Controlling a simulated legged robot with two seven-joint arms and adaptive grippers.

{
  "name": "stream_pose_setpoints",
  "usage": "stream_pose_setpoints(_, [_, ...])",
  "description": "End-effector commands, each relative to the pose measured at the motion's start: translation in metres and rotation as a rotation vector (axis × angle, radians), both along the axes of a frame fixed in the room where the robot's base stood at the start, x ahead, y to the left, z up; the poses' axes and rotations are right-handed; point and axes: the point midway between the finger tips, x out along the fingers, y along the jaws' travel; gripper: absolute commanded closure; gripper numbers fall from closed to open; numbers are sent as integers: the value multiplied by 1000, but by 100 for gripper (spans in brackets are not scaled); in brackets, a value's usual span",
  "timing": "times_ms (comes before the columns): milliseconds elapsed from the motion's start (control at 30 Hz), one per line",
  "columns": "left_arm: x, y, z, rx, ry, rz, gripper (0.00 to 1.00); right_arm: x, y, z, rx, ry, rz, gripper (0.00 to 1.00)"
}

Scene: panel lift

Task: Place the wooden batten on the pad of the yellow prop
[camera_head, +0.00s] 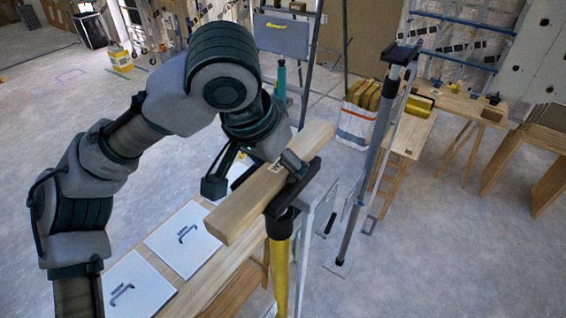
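The wooden batten (236,210) is a long pale beam, running from lower left to upper right in the middle of the view. It appears to lie on the dark pad (277,207) of the yellow prop (280,268), whose upper part stands below it. The batten hides much of the pad, so full contact cannot be seen. My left gripper (252,174) reaches down over the batten with its fingers spread. One finger hangs apart from the batten's left side; the other is at its right side. My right gripper is not in view.
A grey-black prop (376,160) stands just right. A wooden bench with white panels (183,238) is below left. Stepladders, a sack of wood pieces (358,122) and a work table (462,104) stand behind. Concrete floor at right front is clear.

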Motion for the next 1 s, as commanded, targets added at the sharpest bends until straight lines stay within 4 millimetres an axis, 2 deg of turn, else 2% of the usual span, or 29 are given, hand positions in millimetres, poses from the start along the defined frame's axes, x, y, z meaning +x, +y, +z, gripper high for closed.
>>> stream_pose_setpoints(367, [0, -4, 4, 3, -1, 1, 29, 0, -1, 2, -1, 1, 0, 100])
stream_pose_setpoints(467, [-1, -5, 18, 1, -3, 2, 29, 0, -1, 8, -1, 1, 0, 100])
stream_pose_setpoints(567, [-7, -1, 34, -1, -4, 1, 29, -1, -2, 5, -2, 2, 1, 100])
stream_pose_setpoints(800, [-26, 13, 90, 0, -7, 3, 29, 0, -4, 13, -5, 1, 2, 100])
stream_pose_setpoints(1000, [-35, 20, 118, 0, -4, 1, 29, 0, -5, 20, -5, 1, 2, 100])
